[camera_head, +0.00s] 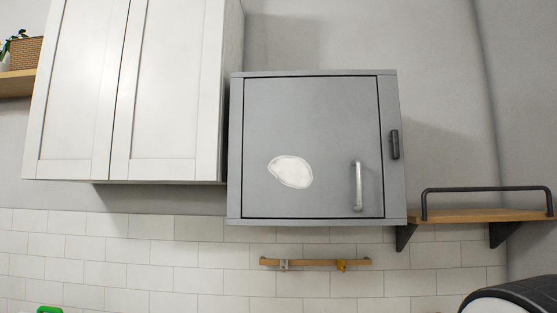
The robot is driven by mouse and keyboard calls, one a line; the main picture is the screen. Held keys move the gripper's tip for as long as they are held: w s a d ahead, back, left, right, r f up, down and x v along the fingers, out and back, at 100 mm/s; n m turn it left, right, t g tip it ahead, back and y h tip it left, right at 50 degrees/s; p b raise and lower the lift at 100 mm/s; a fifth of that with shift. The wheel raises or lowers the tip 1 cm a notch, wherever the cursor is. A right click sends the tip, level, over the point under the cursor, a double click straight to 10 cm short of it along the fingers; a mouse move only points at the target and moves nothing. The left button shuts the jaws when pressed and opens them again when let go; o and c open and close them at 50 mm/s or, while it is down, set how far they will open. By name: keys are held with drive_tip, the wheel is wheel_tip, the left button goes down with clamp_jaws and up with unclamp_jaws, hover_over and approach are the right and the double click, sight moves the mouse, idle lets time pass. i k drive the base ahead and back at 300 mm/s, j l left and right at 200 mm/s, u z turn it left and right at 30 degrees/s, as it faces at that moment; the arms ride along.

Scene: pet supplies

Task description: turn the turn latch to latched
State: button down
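A grey wall cabinet (390,91) hangs in the middle of the head camera view, with its door (312,120) shut. The turn latch (394,144) looks like the small dark upright piece on the right frame, just beside the door's right edge. It stands vertical and does not visibly reach across the door. A silver vertical bar handle (357,185) is on the door's lower right. My gripper is not in view.
A white cabinet (170,90) hangs close on the left. A wooden shelf (470,215) with a dark rail is at the right. A wooden hook rail (315,262) is below the grey cabinet. A white patch (290,171) marks the door. Its front looks clear.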

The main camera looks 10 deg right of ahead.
sight(393, 138)
drive_tip(key=z, duration=0.65)
